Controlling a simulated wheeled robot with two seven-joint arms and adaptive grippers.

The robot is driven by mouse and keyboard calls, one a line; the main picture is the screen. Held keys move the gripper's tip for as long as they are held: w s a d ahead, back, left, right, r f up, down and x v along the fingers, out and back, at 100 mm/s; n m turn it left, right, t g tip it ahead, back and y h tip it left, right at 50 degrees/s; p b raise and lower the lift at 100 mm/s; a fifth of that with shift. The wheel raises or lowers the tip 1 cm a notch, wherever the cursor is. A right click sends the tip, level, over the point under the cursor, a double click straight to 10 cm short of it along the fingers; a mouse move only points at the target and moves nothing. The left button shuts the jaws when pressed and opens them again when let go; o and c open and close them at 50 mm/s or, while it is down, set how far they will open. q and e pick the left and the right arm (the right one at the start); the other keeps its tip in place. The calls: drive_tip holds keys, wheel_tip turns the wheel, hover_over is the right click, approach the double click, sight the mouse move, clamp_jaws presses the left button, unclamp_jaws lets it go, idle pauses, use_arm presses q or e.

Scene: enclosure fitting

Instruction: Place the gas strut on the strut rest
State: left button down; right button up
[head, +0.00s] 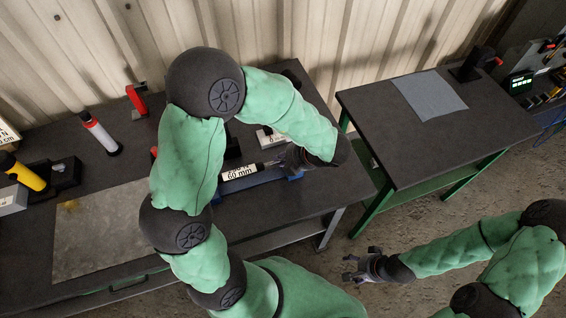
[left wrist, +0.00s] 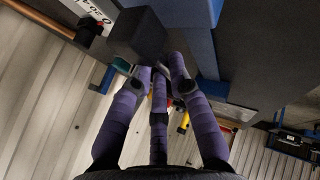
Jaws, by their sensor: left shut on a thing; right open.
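My left gripper (head: 290,158) is at the right part of the main bench, beside a blue holder (head: 258,182) with a white "60 mm" label (head: 240,172). The holder appears to be the strut rest. The gripper is shut on a slim dark part that I take for the gas strut, lying close along the holder. Whether it touches the holder cannot be told. In the left wrist view the purple fingers (left wrist: 160,75) close together beside a dark block (left wrist: 138,36) and a blue part (left wrist: 192,25); the held part is mostly hidden. My right gripper (head: 362,267) is open and empty over the floor.
A bare metal plate (head: 100,225) lies in front. A second table (head: 410,140) with a grey sheet (head: 430,94) stands right, across a gap.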

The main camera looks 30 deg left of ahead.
use_arm(q)
drive_tip(key=shift+f, duration=0.9)
drive_tip(key=shift+r, duration=0.1)
drive_tip(key=c, duration=1.2)
unclamp_jaws()
drive_tip(key=shift+p+v, duration=2.15)
drive_tip(key=shift+v, duration=3.85)
